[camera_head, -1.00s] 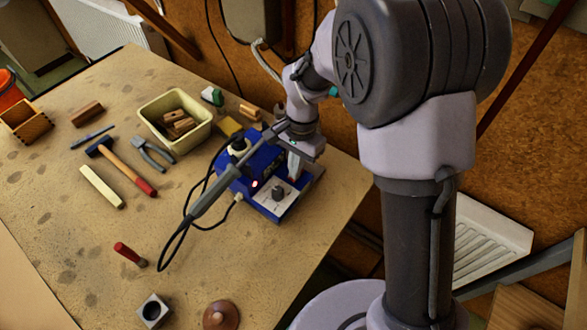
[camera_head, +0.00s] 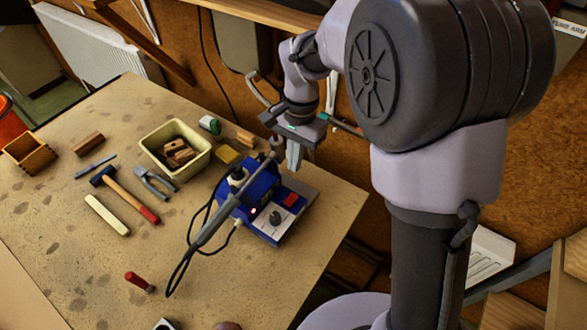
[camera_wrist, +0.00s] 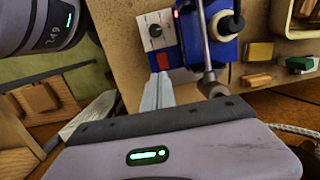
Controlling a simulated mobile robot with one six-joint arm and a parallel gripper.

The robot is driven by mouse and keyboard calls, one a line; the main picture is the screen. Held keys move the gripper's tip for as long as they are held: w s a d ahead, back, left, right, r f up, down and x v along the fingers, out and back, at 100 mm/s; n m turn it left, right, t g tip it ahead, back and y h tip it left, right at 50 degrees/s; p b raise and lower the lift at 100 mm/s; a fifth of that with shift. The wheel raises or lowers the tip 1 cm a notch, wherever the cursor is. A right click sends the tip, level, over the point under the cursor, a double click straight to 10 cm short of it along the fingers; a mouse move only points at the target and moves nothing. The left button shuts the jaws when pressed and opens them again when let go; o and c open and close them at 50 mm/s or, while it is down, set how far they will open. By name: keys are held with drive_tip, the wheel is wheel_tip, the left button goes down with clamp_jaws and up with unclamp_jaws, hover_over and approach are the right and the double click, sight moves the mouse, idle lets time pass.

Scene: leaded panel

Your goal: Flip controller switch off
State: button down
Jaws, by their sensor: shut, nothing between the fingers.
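The controller is a blue box (camera_head: 262,186) with a white front panel and a black knob (camera_head: 275,218), near the bench's right edge. Its red switch (camera_head: 291,199) is in plain view; I cannot tell which way it is tipped. A small red lamp (camera_head: 253,211) glows on the box. My gripper (camera_head: 293,168) is shut and empty, pointing down behind the switch, apart from it. In the wrist view the shut fingers (camera_wrist: 158,80) end close to the red switch (camera_wrist: 163,60) in the picture, beside the blue box (camera_wrist: 211,40).
A soldering iron (camera_head: 220,215) with a black cable leans across the controller's left side. A cream tub (camera_head: 148,143) of wood blocks, a yellow sponge (camera_head: 228,155), a hammer (camera_head: 130,195) and pliers (camera_head: 158,182) lie to the left. The bench front is mostly clear.

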drive_tip(key=shift+w+r, duration=0.15)
drive_tip(key=shift+r, duration=0.1)
drive_tip(key=b, duration=0.5)
approach(288, 202)
wheel_tip(288, 202, down, 6)
drive_tip(key=shift+a+f, duration=0.1)
drive_tip(key=shift+a, duration=0.05)
drive_tip(key=shift+s+f, duration=0.25)
drive_tip(key=shift+f, duration=0.05)
